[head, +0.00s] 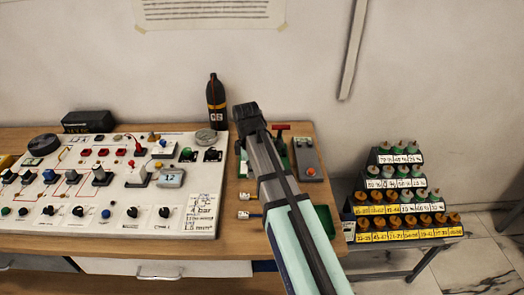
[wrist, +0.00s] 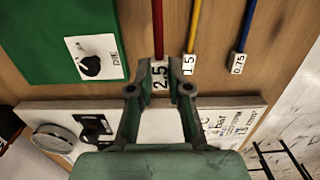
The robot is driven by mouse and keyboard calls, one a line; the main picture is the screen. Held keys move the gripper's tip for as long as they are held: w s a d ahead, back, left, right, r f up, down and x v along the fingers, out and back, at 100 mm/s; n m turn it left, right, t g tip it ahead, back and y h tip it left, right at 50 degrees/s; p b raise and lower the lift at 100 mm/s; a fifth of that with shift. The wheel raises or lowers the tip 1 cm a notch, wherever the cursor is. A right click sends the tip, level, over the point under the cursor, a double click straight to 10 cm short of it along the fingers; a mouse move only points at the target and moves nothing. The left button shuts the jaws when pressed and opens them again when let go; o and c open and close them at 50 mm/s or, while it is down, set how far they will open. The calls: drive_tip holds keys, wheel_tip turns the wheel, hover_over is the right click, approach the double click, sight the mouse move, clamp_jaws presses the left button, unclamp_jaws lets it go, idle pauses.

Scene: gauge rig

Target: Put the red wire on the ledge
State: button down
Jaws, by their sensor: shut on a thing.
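The red wire (wrist: 157,28) runs down from the top of the wrist view and ends in a white tag marked 2.5. My gripper (wrist: 160,92) has its two fingers on either side of this tag end and is shut on it. Most of the wire's length is out of the wrist view. In the head view my arm reaches over the right part of the wooden table, and the red wire cannot be made out there. I cannot tell which surface is the ledge.
A yellow wire (wrist: 194,25) and a blue wire (wrist: 249,22) lie right of the red one, both tagged. A green panel with a knob (wrist: 90,65) is at left. The white control panel (head: 205,172) fills the table's left. A stepped bottle rack (head: 455,222) stands right.

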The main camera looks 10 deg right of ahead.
drive_tip(key=w+d+p, duration=0.1)
drive_tip(key=w, duration=0.4)
drive_tip(key=w+d+p, duration=0.1)
drive_tip(key=w+p, duration=0.1)
drive_tip(key=w, duration=0.3)
drive_tip(key=w+d+p, duration=0.1)
drive_tip(key=w, duration=0.4)
drive_tip(key=shift+w+d, duration=0.25)
drive_tip(key=shift+w, duration=0.15)
drive_tip(key=shift+w+d+r+p, duration=0.1)
drive_tip(key=shift+w+p, duration=0.35)
drive_tip(key=shift+w, duration=0.1)
drive_tip(key=f+p, duration=0.1)
drive_tip(key=f, duration=0.2)
drive_tip(key=shift+s+p, duration=0.2)
drive_tip(key=shift+p, duration=0.1)
drive_tip(key=shift+f, duration=0.4)
drive_tip(key=shift+f, duration=0.1)
drive_tip(key=shift+f, duration=0.3)
drive_tip(key=shift+f, duration=0.15)
drive_tip(key=c, duration=1.1)
unclamp_jaws()
